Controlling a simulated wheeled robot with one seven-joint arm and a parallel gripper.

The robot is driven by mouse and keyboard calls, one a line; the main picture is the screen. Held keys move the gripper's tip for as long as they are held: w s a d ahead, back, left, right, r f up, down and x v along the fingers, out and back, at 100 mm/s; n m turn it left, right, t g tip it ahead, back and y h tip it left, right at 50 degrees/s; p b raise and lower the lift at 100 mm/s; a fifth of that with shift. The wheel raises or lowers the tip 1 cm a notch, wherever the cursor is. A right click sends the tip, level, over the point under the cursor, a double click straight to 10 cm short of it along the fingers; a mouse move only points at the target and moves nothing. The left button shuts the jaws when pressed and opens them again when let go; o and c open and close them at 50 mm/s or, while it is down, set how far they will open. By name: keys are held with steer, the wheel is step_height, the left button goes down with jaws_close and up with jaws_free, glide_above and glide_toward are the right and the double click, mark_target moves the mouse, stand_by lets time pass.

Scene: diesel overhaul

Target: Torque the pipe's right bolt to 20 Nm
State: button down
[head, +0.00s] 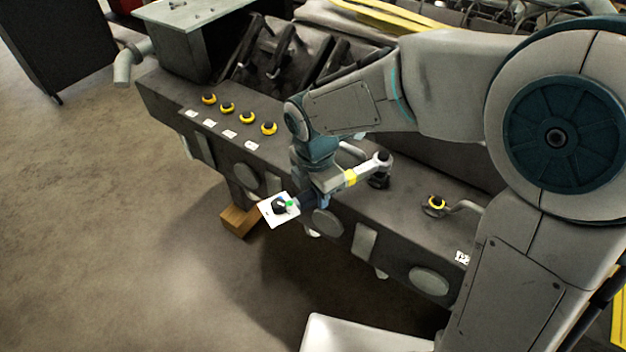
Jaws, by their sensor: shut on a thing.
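My gripper (318,188) is shut on a torque wrench (350,177) with a pale shaft and a yellow band. The wrench's round head (382,158) points right, above a dark fitting (379,181) on the engine block's top. From this angle I cannot tell whether its socket sits on a bolt. A dark dial with a green mark on a white plate (271,216) shows at the wrench's near left end. A bent grey pipe (466,206) shows on the right of the block, beside a yellow-ringed bolt (436,203). My arm hides part of the block behind.
The dark engine block (290,165) runs diagonally, with several yellow-ringed fittings (247,118) and white labels on its left part. A wooden block (238,220) stands below it. A white surface (355,336) lies at the bottom. The floor at left is clear.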

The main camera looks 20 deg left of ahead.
steer(key=shift+d, duration=0.1)
steer(key=shift+s+r, duration=0.1)
steer(key=shift+s+d+n+p, duration=0.85)
steer(key=shift+d+n+p, duration=0.1)
steer(key=shift+d+n, duration=0.2)
steer(key=d+n+p, duration=0.1)
steer(key=s+d+n+p, duration=0.1)
steer(key=shift+s+d+p, duration=0.15)
steer(key=shift+d+p, duration=0.15)
steer(key=shift+p, duration=0.1)
